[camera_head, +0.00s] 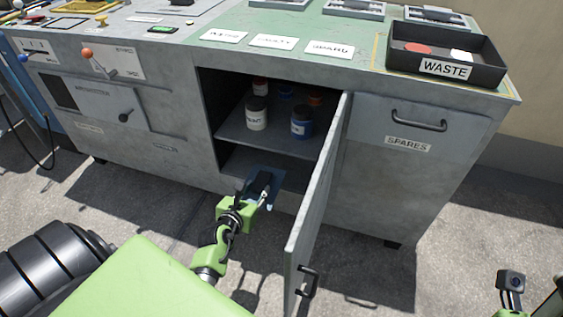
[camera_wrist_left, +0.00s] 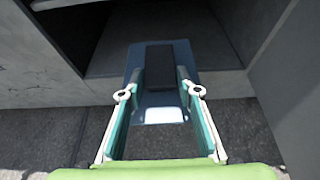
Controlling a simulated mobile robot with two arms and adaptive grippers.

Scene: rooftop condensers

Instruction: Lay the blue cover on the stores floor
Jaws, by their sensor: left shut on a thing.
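The blue cover (camera_head: 277,188) is a flat blue plate at the mouth of the open stores cupboard. In the left wrist view the cover (camera_wrist_left: 151,99) has a dark bar on top and lies between my fingers. My left gripper (camera_head: 255,188) is shut on it at the cupboard's lower front edge. The stores floor (camera_head: 237,164) is the grey bottom of the lower compartment; it also shows in the left wrist view (camera_wrist_left: 108,57), beyond the cover. I cannot tell whether the cover touches it. My right gripper (camera_head: 511,287) is partly in view at the bottom right.
The cupboard door (camera_head: 316,205) stands open to the right of my left gripper. A shelf (camera_head: 268,145) above holds several jars, including a white jar (camera_head: 256,114) and a blue jar (camera_head: 301,122). A black waste tray (camera_head: 491,73) sits on the worktop.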

